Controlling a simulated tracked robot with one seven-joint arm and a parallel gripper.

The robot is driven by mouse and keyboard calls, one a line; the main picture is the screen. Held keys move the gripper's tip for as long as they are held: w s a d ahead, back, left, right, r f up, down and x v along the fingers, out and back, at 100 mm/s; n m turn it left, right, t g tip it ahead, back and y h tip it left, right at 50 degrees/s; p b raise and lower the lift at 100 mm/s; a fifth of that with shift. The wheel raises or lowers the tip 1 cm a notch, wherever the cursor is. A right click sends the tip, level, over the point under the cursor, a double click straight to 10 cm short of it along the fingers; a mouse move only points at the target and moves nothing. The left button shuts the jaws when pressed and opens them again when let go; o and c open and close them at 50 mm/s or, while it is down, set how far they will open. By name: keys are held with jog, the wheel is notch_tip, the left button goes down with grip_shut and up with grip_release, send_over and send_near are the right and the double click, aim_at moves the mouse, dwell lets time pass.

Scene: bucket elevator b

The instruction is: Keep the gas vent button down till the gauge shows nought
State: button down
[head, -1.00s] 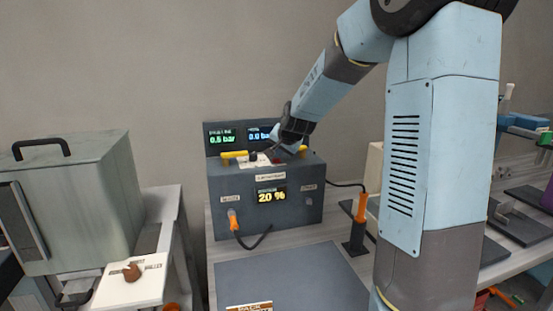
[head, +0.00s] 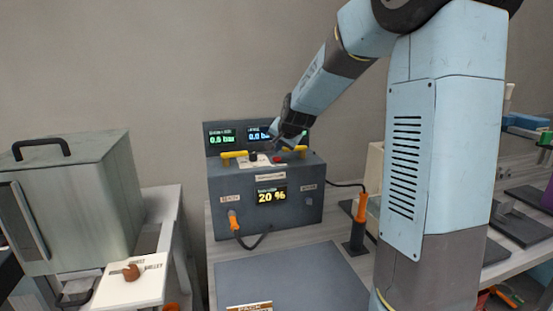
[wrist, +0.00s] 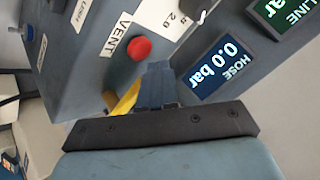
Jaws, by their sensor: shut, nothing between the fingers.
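The red vent button (wrist: 139,48) sits beside a "VENT" label on top of the grey box, and it shows small in the head view (head: 277,159). Nothing touches it. My gripper (wrist: 157,72) is shut and empty, its tips just beside the button in the wrist view. In the head view my gripper (head: 276,137) is above the box top, apart from the button. The blue hose gauge (wrist: 215,68) reads 0.0 bar. The green line gauge (head: 222,138) reads about 0.6 bar, small and blurred.
Yellow handles (head: 234,155) stand on the box top. The box front has a display (head: 271,196) reading 20 % and an orange-ended cable (head: 234,221). An orange-handled tool (head: 361,208) stands at right. A dark mat (head: 290,275) lies clear in front.

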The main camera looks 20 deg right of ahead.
aim_at(278, 160)
jog(key=shift+r, duration=2.55)
jog(key=s+a+n+g+h, duration=0.1)
jog(key=s+n+g, duration=0.2)
jog(key=s, duration=3.7)
jog(key=f+n, duration=0.1)
jog(key=n, duration=0.3)
jog(key=shift+n+g, duration=0.3)
jog(key=shift+n, duration=0.1)
